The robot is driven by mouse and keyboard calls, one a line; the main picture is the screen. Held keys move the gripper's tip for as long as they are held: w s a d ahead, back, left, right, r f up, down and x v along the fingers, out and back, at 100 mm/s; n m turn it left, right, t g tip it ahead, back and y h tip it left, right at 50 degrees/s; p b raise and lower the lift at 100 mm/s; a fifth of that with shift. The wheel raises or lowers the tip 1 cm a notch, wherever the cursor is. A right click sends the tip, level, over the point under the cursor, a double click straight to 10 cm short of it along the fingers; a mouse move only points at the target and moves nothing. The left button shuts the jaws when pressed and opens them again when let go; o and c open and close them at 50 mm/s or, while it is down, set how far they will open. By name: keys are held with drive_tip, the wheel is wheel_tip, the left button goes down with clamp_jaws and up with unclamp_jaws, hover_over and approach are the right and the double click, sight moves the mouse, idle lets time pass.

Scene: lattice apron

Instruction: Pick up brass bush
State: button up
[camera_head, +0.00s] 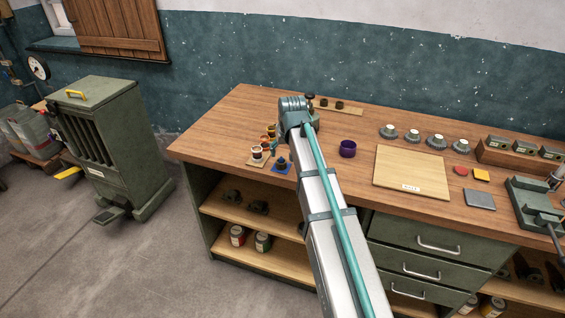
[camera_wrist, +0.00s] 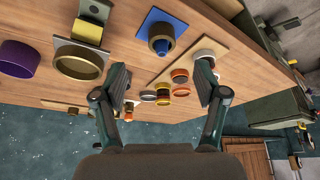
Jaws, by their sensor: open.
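Two dark brass-coloured rings show in the wrist view, and I cannot tell for certain which is the brass bush. One hollow brass ring (camera_wrist: 80,66) sits on a grey plate at the left. The other brass-brown ring (camera_wrist: 158,32) is around a blue peg on a blue square plate (camera_wrist: 180,28); this plate also shows in the head view (camera_head: 289,171). My gripper (camera_wrist: 162,85) is open and empty, with its fingers apart above the bench. The brass ring lies left of the fingers, and the pegged ring above them in the picture. My arm hides part of the bench in the head view.
A wooden board (camera_wrist: 213,45) carries several orange, white and yellow rings near my right finger. A purple ring (camera_head: 347,148) stands right of my arm. A pale board (camera_head: 411,172), grey-green flanged parts (camera_head: 412,136) and a vise (camera_head: 530,205) are farther right on the bench.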

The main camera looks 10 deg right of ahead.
sight(282, 160)
drive_tip(key=x, duration=0.3)
drive_tip(key=shift+w+f+p, duration=0.1)
drive_tip(key=shift+f+p, duration=0.05)
drive_tip(key=shift+p, duration=0.15)
drive_tip(key=shift+w+p+x, duration=0.2)
drive_tip(key=shift+p+x, duration=0.8)
drive_tip(key=shift+x, duration=0.85)
drive_tip(key=shift+w+a+f, duration=0.15)
drive_tip(key=shift+w+f, duration=0.1)
drive_tip(key=shift+f, duration=0.4)
clamp_jaws()
drive_tip(key=shift+r, duration=0.1)
